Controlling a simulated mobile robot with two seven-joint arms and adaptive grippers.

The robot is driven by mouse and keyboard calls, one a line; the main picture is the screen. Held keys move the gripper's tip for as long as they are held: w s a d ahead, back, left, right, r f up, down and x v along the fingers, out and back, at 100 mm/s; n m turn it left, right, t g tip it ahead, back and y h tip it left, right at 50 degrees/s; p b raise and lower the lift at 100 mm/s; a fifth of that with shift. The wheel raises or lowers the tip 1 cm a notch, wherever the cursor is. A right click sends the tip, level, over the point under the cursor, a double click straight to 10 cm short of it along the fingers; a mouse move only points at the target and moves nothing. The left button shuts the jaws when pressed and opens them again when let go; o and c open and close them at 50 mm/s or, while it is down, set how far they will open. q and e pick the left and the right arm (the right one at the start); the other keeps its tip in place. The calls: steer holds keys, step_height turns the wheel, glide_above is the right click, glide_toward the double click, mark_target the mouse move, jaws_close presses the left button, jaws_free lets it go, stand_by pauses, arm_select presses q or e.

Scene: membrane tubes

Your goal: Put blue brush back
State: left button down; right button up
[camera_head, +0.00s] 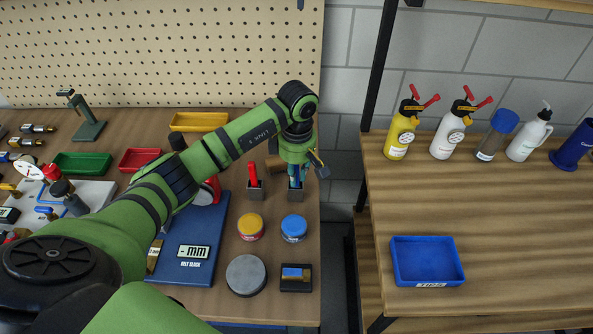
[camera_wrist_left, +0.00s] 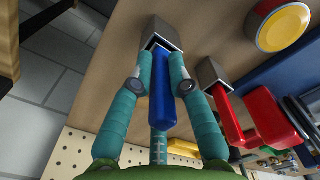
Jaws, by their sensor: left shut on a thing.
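My left gripper (camera_head: 296,176) is shut on the blue brush, over the grey holder (camera_head: 296,193) near the right edge of the workbench. In the left wrist view the teal fingers (camera_wrist_left: 160,86) close on both sides of the blue brush (camera_wrist_left: 161,100). The brush's far end meets the opening of the grey holder (camera_wrist_left: 164,33); how deep it sits is hidden. In the head view the fingers mostly cover the brush. My right gripper is not in view.
A red brush (camera_head: 253,172) stands in a similar holder (camera_head: 254,193) just to the left. A yellow-lidded tin (camera_head: 250,226) and a blue-lidded tin (camera_head: 294,228) stand in front. A gap separates the workbench from the right table, which holds several bottles and a blue tray (camera_head: 427,262).

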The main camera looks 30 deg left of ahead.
arm_select(q)
steer(key=shift+f, duration=0.3)
steer(key=shift+f+b, duration=0.2)
steer(key=shift+b, duration=0.1)
steer(key=c, duration=1.2)
jaws_free()
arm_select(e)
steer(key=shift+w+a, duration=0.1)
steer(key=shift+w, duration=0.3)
arm_select(q)
steer(key=shift+r, duration=0.15)
